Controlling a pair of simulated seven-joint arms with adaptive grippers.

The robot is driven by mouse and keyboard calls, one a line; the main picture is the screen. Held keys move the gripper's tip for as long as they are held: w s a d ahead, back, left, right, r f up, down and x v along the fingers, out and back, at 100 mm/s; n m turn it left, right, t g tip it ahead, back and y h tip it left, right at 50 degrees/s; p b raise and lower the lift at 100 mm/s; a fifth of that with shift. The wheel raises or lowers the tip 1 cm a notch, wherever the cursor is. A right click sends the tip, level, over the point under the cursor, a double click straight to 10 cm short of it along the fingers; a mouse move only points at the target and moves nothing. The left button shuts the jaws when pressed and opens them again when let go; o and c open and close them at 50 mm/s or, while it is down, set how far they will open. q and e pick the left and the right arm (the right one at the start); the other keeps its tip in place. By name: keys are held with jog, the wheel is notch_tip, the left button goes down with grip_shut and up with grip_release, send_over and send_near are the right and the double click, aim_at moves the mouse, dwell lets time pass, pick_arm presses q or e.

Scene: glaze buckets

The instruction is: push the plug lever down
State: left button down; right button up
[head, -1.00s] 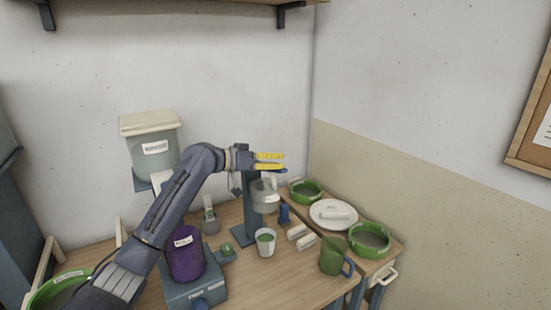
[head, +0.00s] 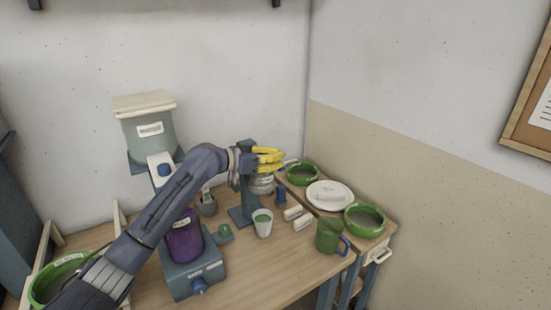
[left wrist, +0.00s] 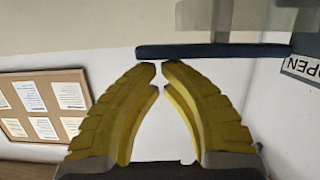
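The plug lever looks like the dark bar (left wrist: 210,50) across the top of the left wrist view, with a white label reading OPEN (left wrist: 300,68) at its right end. That view is upside down. My left gripper (left wrist: 160,66) has yellow fingers with their tips almost together and nothing between them. The tips are right at the bar's edge; I cannot tell whether they touch it. In the head view my left gripper (head: 271,159) is beside the dark stand (head: 248,190), above the grey cup (head: 262,184). The fingers hide most of the lever there. My right gripper is out of view.
A purple container (head: 184,240) sits on a blue base under my left arm. Green bowls (head: 365,222), a white plate (head: 329,195) and a green jug (head: 328,238) stand to the right. A hopper (head: 147,135) is behind.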

pick_arm(q)
jog(key=s+a+r, duration=0.4)
jog(key=a+r, duration=0.2)
jog(key=a, duration=0.2)
jog(key=shift+s+a+r, duration=0.15)
jog(key=shift+s+a, duration=0.1)
jog(key=shift+a, duration=0.1)
jog(key=shift+d, duration=0.1)
